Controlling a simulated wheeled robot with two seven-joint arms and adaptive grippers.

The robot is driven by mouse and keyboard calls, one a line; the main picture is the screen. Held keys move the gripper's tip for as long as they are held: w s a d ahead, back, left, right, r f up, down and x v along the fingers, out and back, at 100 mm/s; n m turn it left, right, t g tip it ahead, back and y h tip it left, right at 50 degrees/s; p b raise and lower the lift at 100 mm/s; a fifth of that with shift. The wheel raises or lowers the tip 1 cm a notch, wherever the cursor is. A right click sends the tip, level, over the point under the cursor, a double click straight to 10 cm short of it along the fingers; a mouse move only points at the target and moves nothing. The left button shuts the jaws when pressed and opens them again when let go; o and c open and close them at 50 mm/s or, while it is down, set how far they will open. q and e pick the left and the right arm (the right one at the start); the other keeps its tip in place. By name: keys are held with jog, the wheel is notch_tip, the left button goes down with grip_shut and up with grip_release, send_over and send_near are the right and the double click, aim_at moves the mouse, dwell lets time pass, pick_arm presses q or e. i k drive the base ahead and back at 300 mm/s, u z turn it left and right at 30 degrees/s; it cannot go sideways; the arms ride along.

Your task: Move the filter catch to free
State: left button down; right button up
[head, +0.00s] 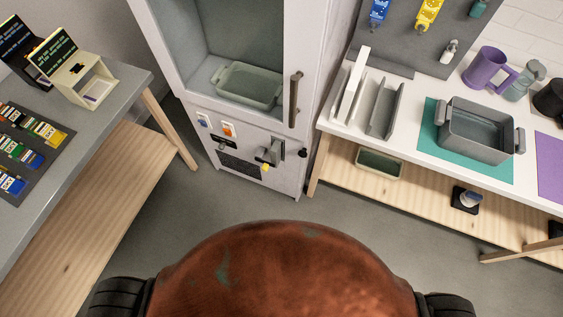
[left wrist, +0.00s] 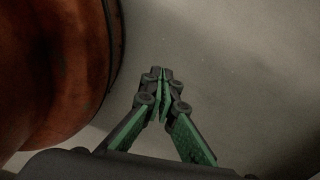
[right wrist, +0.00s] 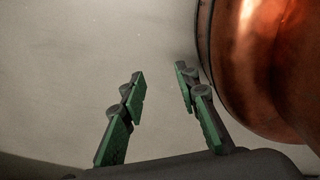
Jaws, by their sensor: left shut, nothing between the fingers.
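I cannot tell for certain which part is the filter catch. The lower front of the tall pale cabinet (head: 170,60) carries a small dark knob (head: 222,140) and a grey lever-like fitting (head: 276,151) with a yellow piece (head: 265,167) below it. These are small, and their settings are unclear. My left gripper (left wrist: 160,73) is shut and empty over bare floor beside my body. My right gripper (right wrist: 160,71) is open and empty, also over bare floor. Neither gripper shows in the head view, and both are away from the cabinet.
A grey-topped table (head: 120,75) with cards and small displays stands left. A white bench (head: 410,168) stands right, with a grey pot (head: 475,135) and a purple mug (head: 484,68). A pale green tray (head: 248,85) sits inside the cabinet. The floor (head: 240,200) before it is clear.

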aim_at(266, 165)
jog(key=z, duration=0.9)
jog(key=k, duration=0.95)
jog(key=u, duration=1.9)
